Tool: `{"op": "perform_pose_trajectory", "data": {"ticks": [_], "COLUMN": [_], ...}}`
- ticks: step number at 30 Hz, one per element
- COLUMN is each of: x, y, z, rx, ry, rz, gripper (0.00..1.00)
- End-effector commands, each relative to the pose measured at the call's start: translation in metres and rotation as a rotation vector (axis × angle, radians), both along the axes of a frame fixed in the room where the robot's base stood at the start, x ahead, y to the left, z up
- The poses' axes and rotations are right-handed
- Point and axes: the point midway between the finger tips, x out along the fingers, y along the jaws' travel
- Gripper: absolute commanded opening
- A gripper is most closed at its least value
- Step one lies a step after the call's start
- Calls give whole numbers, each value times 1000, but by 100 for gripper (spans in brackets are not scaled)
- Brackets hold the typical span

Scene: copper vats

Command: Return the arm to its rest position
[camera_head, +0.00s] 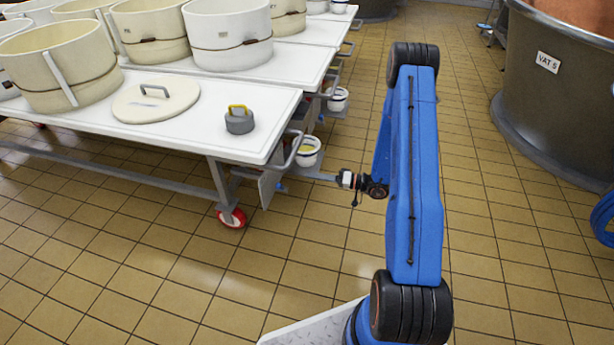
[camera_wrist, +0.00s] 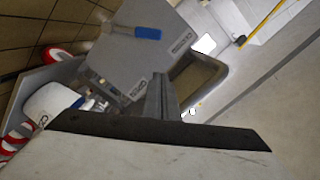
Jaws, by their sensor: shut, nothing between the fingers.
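My blue arm (camera_head: 412,180) reaches up from the base at the bottom, then bends down and left at its far end. My gripper (camera_head: 338,180) is low beside the near table's right end, pointing left, just right of a white pail (camera_head: 307,151). It is small in the head view. In the wrist view the closed grey fingers (camera_wrist: 161,98) stand upright in the middle, with nothing seen between them. I cannot tell whether they touch the table fittings behind them.
A white wheeled table (camera_head: 190,125) carries cream tubs (camera_head: 62,62), a round lid (camera_head: 155,99) and a grey weight with a yellow handle (camera_head: 239,120). A red caster (camera_head: 231,217) is below. A large vat (camera_head: 550,100) stands right. Tiled floor between is clear.

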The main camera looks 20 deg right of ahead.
Motion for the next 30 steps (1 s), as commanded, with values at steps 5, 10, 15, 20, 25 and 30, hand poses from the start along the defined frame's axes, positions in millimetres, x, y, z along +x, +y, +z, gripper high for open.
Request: {"op": "perform_pose_trajectory", "data": {"ticks": [5, 10, 15, 20, 25, 30], "x": [-2, -2, -2, -2, -8, -24], "y": [-3, -3, -3, -1, 14, 39], "z": [0, 0, 0, 4, 34, 79], "rx": [0, 0, 0, -1, -4, -23], "ry": [0, 0, 0, 3, 30, 90], "rz": [0, -1, -1, 8, 81, 196], "gripper": [0, 0, 0, 0, 0, 0]}}
